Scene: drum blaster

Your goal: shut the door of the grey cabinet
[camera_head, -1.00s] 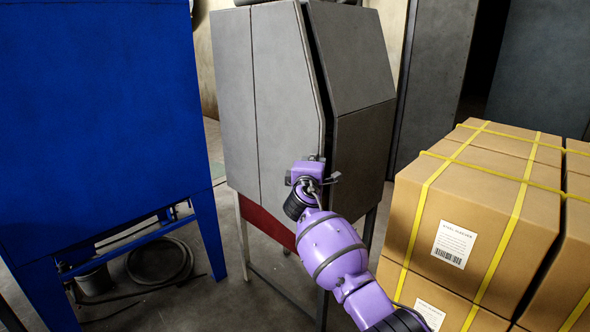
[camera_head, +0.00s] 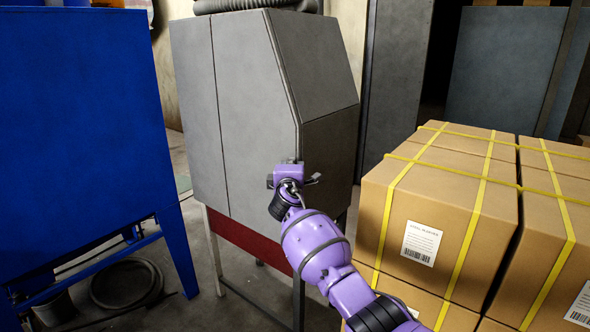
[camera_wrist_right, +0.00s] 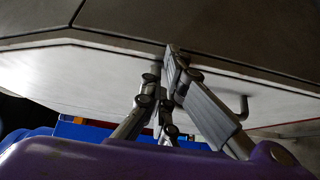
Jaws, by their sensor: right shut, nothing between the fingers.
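The grey cabinet (camera_head: 316,58) stands on a frame with a red band, in the middle of the head view. Its door (camera_head: 252,105) is the side panel facing me, and its edge lies close against the body with only a thin seam showing. My right gripper (camera_head: 300,177) is shut and empty at the lower front corner of the door, against or very near it. In the right wrist view the closed fingers (camera_wrist_right: 172,65) reach a pale panel (camera_wrist_right: 85,78); whether they touch is hard to tell. A small hooked handle (camera_wrist_right: 243,106) shows beside them. My left gripper is out of view.
Strapped cardboard boxes (camera_head: 428,205) stand close on the right of my right arm.

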